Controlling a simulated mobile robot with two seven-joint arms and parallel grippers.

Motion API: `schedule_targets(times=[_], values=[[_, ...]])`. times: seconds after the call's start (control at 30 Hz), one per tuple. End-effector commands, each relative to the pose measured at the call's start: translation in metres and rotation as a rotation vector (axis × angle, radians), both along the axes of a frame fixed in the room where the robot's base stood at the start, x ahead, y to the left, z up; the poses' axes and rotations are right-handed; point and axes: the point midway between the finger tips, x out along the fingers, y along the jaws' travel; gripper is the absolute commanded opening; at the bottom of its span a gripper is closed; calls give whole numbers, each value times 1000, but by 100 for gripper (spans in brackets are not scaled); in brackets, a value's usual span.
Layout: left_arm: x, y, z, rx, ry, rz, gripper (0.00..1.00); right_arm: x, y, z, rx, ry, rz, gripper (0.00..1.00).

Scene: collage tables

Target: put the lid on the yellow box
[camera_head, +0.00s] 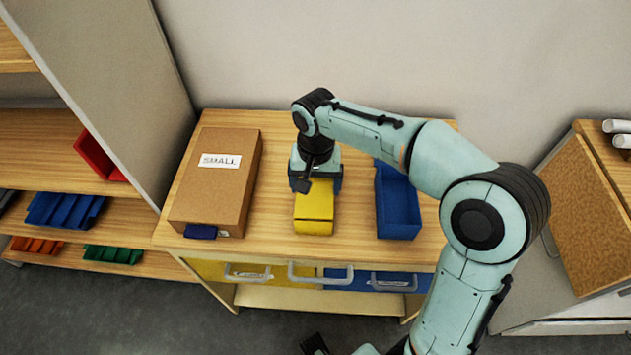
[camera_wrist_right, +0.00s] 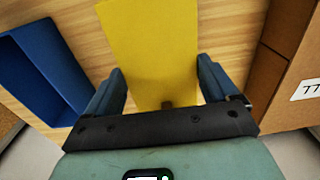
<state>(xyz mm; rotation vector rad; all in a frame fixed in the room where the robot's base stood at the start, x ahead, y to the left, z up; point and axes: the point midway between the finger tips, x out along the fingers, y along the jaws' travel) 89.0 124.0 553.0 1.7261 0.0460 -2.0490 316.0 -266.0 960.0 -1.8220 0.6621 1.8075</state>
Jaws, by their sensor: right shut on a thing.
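A yellow box with a flat yellow top, its lid, stands on the wooden table. In the head view its front end (camera_head: 313,226) shows, with a dark seam near the front between the top and the lower part. My right gripper (camera_head: 316,183) is over the rear part of the yellow top and hides it. In the right wrist view the yellow lid (camera_wrist_right: 155,45) runs between the two fingers, and the gripper is shut on it. I cannot tell whether the lid touches the box all round. My left gripper is not clearly in view.
A cardboard box (camera_head: 216,180) marked SMALL stands left on the table, a dark blue piece (camera_head: 200,231) at its front. An open blue bin (camera_head: 398,205) stands right of the yellow box. Bare tabletop (camera_head: 270,210) separates them. Shelves with coloured bins stand at the left.

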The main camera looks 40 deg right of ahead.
Motion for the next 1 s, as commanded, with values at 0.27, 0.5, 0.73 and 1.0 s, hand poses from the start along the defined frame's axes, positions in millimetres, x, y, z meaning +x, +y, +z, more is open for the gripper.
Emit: schedule_targets(times=[0.27, 0.5, 0.73, 1.0], values=[[0, 0, -1, 0, 0, 0, 43, -2, 1, -7, 3, 11, 0, 58], [0, 0, -1, 0, 0, 0, 43, -2, 1, -8, 3, 16, -1, 100], [0, 0, -1, 0, 0, 0, 43, -2, 1, -9, 4, 16, -2, 100], [3, 0, 9, 0, -3, 0, 43, -2, 1, 4, 5, 15, -3, 100]])
